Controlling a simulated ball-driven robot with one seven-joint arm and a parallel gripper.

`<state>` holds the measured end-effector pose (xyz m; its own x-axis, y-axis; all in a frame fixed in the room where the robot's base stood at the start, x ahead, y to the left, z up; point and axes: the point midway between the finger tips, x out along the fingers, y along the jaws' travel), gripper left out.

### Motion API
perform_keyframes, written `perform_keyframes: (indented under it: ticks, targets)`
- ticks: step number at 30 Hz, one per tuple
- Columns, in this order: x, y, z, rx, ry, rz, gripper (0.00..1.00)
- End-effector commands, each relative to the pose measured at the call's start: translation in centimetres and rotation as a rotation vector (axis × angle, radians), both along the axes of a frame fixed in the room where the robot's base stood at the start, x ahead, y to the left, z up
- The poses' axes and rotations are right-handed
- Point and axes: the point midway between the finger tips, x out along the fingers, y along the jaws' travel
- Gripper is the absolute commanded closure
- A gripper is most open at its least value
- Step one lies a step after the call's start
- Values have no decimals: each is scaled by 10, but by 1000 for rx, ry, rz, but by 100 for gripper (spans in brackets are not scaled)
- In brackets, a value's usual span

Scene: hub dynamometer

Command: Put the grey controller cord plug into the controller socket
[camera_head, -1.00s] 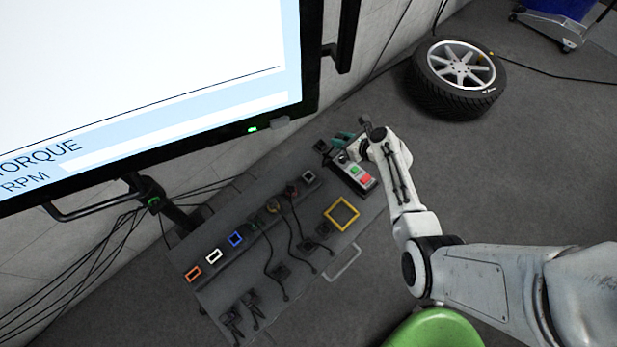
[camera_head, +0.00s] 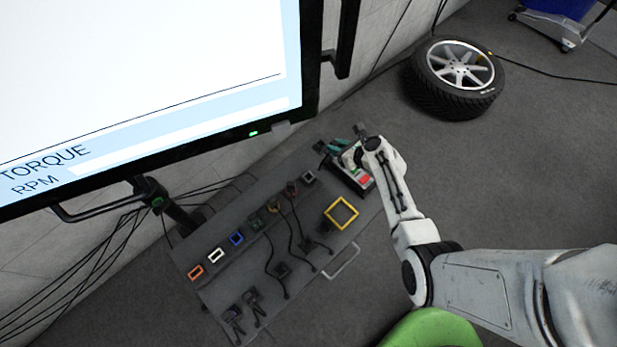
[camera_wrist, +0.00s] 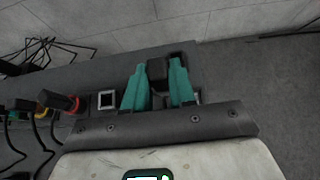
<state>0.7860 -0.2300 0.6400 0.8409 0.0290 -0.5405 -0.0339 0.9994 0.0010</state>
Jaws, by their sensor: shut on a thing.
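My gripper (camera_head: 340,147) is at the far right end of the grey bench. In the wrist view its two teal fingers (camera_wrist: 158,88) are shut on a dark block-shaped plug (camera_wrist: 158,72); no grey marking on it can be made out. A grey-framed socket (camera_wrist: 105,99) lies to the left of the fingers, clearly apart from the plug. It also shows in the head view (camera_head: 308,177). The controller box (camera_head: 363,181) with its red button is partly hidden under my wrist. The plug's cord cannot be followed.
Orange (camera_head: 195,272), white (camera_head: 215,255) and blue (camera_head: 236,239) framed sockets line the bench. Several black plugs and cords lie on it, beside a yellow square frame (camera_head: 341,213). A large monitor (camera_head: 150,90) overhangs the left. A wheel (camera_head: 458,75) lies on the floor behind.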

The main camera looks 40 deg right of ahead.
Motion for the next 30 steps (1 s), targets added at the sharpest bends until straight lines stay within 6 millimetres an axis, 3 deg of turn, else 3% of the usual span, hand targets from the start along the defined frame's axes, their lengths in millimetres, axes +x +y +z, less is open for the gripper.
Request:
perform_keyframes:
  ticks: [30]
  targets:
    - [-2,56,1,0,1,2,100]
